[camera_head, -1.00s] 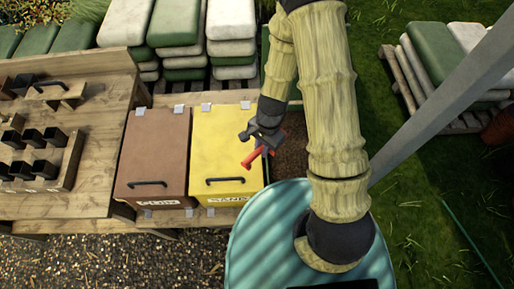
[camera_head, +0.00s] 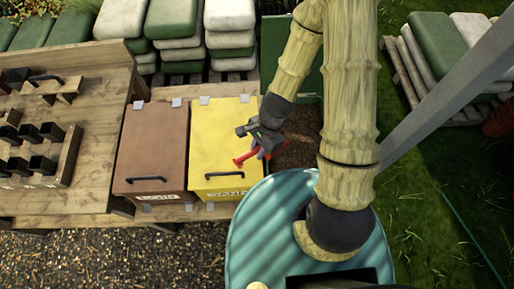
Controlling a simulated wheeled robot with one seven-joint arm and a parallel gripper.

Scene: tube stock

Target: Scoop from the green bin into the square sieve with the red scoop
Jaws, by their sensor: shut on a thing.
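My gripper (camera_head: 264,143) is shut on the red scoop (camera_head: 246,158). It is above the right edge of the yellow bin and the left part of the open bin beside it. The scoop's red end sticks out to the lower left, over the yellow lid; a bit of red also shows right of the jaws. The green bin's raised dark green lid (camera_head: 273,62) stands behind my arm. Brown loose material (camera_head: 297,152) shows in the bin, partly hidden by my arm and gripper. Whether the scoop holds anything cannot be told. I cannot make out the square sieve.
A closed yellow bin (camera_head: 222,135) marked SAND and a closed brown bin (camera_head: 152,150) stand to the left. A wooden bench (camera_head: 85,190) with small black pots (camera_head: 42,164) is further left. Stacked sacks (camera_head: 232,42) lie behind. Grass is at the right.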

